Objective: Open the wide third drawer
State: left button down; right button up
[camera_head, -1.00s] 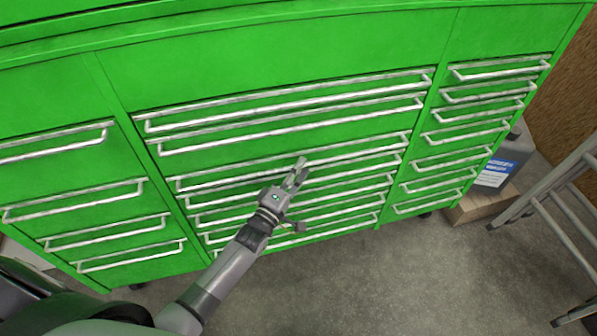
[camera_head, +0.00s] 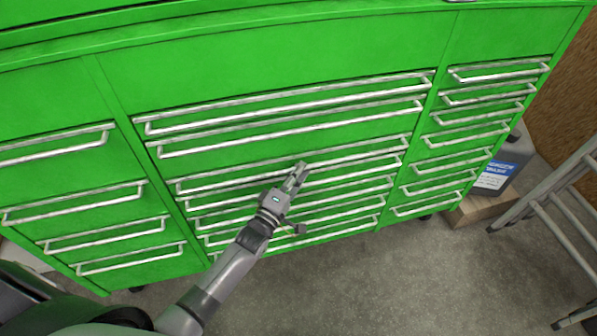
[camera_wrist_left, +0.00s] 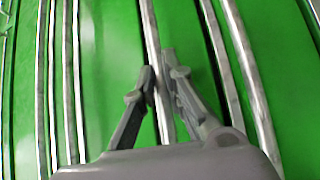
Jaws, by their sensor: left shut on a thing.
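The green cabinet (camera_head: 270,55) has a wide middle column of drawers with long silver bar handles. The handle of the wide third drawer (camera_head: 230,181) runs across the middle of that column. My left gripper (camera_head: 296,174) is at this handle, a little right of its middle. In the left wrist view the handle bar (camera_wrist_left: 152,40) passes between the two fingers of my left gripper (camera_wrist_left: 158,82), which are shut on it. The third drawer looks closed, flush with its neighbours. My right gripper is in neither view.
Narrower drawers flank the middle column on the left (camera_head: 75,178) and right (camera_head: 465,130). A grey jug (camera_head: 507,165) stands on a wooden block, beside a metal ladder (camera_head: 560,215) at the right. The concrete floor (camera_head: 430,280) in front is clear.

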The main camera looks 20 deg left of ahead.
pick_arm(q)
jog(key=shift+s, duration=0.15)
dwell(0.3)
jog(key=s+d+p, duration=0.2)
jog(key=s+d, duration=0.7)
jog(key=s, duration=0.4)
jog(key=s+d+p, duration=0.2)
jog(key=s+d, duration=0.7)
jog(key=s, duration=0.4)
jog(key=shift+s+p, duration=0.35)
jog(key=shift+p, duration=0.05)
jog(key=shift+f, duration=0.1)
jog(key=c, duration=1.7)
grip_release()
jog(key=shift+o, duration=0.2)
jog(key=r+v, duration=0.1)
jog(key=v, duration=0.6)
jog(key=shift+s+f, duration=0.25)
jog(key=shift+f, duration=0.2)
